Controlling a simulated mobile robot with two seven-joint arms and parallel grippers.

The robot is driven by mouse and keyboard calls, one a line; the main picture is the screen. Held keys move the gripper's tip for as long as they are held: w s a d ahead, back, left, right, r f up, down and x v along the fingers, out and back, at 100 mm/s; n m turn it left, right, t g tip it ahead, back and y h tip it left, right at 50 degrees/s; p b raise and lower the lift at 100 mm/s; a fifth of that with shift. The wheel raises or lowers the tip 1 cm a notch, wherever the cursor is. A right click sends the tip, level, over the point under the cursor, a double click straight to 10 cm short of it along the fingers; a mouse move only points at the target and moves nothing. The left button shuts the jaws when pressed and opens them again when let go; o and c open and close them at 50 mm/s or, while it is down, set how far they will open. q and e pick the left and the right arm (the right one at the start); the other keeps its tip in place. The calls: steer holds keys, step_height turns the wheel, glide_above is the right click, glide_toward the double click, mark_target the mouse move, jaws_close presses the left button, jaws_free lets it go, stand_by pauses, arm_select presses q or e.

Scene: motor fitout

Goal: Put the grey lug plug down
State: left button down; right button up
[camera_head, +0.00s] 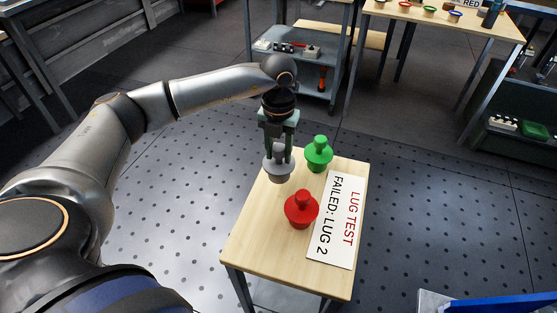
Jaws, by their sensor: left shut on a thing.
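The grey lug plug (279,170) is at the far left part of the small wooden table (252,247). My left gripper (279,150) points down and is shut on the upper knob of the grey lug plug. The plug is upright; I cannot tell whether its base touches the tabletop. A green plug (319,154) stands just right of it. A red plug (301,210) stands nearer, in the middle of the table. My right gripper is not in view.
A white sign (336,220) reading "LUG TEST FAILED: LUG 2" lies along the table's right side. The near left part of the tabletop is bare. A grey trolley (303,72) and another wooden table (480,27) stand behind. A blue-edged container (480,303) is at lower right.

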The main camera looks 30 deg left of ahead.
mark_target(278, 161)
arm_select(q)
steer(key=shift+w+a+f, duration=0.1)
steer(key=shift+w+f, duration=0.05)
steer(key=shift+f, duration=0.05)
step_height(278, 161, down, 3)
steer(key=shift+w+a+f, duration=0.1)
steer(key=shift+f, duration=0.1)
steer(key=shift+c, duration=2.2)
jaws_free()
steer(key=shift+r, duration=0.1)
step_height(278, 161, up, 12)
steer(key=shift+f, duration=0.1)
